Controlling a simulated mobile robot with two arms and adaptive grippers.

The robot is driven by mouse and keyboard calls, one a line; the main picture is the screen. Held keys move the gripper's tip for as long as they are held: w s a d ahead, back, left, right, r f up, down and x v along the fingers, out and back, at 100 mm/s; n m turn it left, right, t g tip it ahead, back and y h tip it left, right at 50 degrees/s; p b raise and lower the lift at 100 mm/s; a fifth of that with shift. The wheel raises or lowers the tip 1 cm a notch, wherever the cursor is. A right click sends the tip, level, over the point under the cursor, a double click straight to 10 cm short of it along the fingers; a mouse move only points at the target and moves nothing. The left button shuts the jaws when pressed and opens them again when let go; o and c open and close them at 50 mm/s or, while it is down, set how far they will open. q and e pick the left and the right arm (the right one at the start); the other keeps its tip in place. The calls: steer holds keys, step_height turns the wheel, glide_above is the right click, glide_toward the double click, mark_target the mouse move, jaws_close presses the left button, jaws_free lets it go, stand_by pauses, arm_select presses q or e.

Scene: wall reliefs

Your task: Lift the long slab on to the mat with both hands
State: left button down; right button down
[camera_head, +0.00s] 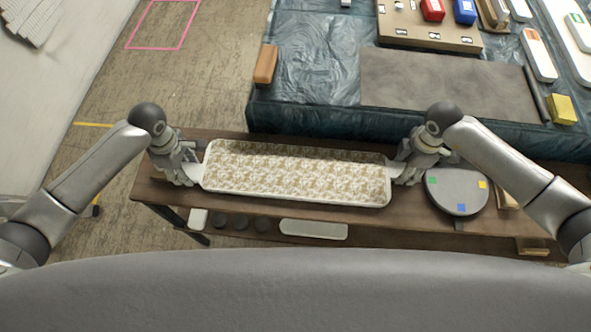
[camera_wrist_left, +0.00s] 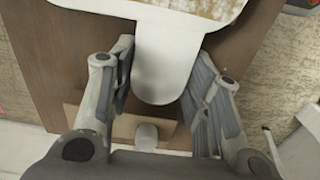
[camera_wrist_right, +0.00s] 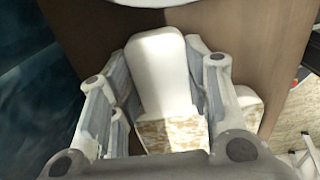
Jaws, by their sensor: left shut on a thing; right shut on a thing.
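The long slab (camera_head: 297,172) has a white rim and a beige relief pattern, with a white tab at each end. It lies over the brown bench; I cannot tell whether it touches it. My left gripper (camera_head: 190,174) is shut on the slab's left tab, which shows between the fingers in the left wrist view (camera_wrist_left: 165,60). My right gripper (camera_head: 408,167) is shut on the right tab, which shows between the fingers in the right wrist view (camera_wrist_right: 160,75). The dark grey mat (camera_head: 440,85) lies flat and bare on the cloth-covered table behind.
A round grey disc (camera_head: 455,192) with coloured squares sits on the bench (camera_head: 150,190), close to my right gripper. On the blue-green cloth (camera_head: 305,60) are an orange-brown block (camera_head: 266,64), a yellow block (camera_head: 563,109) and a board with coloured boxes (camera_head: 425,35). A lower shelf holds small items.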

arm_select(q)
steer(key=shift+w+r, duration=0.1)
steer(key=shift+r, duration=0.15)
arm_select(e)
steer(key=shift+w+r, duration=0.1)
steer(key=shift+r, duration=0.1)
